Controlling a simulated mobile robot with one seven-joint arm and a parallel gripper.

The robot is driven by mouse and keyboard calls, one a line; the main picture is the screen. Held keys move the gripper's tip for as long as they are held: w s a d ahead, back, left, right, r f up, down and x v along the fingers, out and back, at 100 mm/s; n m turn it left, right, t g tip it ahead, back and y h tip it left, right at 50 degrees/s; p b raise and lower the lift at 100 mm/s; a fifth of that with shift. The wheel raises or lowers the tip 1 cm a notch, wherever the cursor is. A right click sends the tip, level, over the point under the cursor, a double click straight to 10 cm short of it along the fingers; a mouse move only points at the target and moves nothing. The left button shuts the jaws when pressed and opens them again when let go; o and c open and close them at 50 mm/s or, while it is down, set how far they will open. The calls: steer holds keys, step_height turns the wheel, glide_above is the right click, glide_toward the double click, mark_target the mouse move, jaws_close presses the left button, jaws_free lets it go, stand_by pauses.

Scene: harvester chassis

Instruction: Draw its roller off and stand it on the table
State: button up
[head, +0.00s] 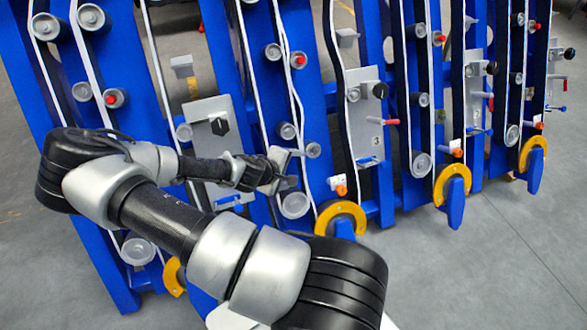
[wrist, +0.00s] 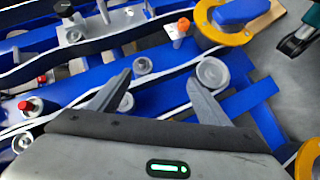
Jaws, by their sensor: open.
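My gripper (head: 288,172) is in front of the blue chassis panels, beside the white belt strip. In the wrist view its two fingers (wrist: 158,84) are spread apart, with nothing held between them. A large grey roller (wrist: 212,73) is beside the right fingertip; whether they touch I cannot tell. It also shows in the head view (head: 295,205), just below my gripper. A small grey roller (wrist: 143,66) lies ahead, between the fingertips. Another grey roller (wrist: 126,102) is partly hidden behind the left finger. I see no table clearly in either view.
Blue panels with more rollers, red-capped pegs (head: 299,60) and grey plates with black knobs (head: 219,126) stand around my arm. An orange knob (head: 341,190) and a yellow ring (head: 341,214) are right of my gripper. Bare grey floor (head: 480,270) lies at the lower right.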

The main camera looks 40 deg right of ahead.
mark_target(312, 152)
steer(key=w+d+f+n+t+b, duration=0.1)
steer(key=w+d+f+b, duration=0.1)
steer(key=d, duration=0.4)
steer(key=w+d+f+n+h+b, duration=0.1)
steer(key=w+d+f+b, duration=0.1)
steer(key=w+d+f, duration=0.2)
steer(key=w+d+f+n+t+b, duration=0.1)
steer(key=w+d+f+n+b, duration=0.1)
steer(key=w+d+f, duration=0.2)
steer(key=shift+d+f+t, duration=0.15)
steer(key=shift+d+f, duration=0.15)
steer(key=shift+d, duration=0.65)
steer(key=shift+d+f+t, duration=0.15)
steer(key=shift+d+f, duration=0.1)
steer(key=shift+d, duration=0.7)
steer(key=c, duration=1.6)
steer(key=shift+r, duration=0.15)
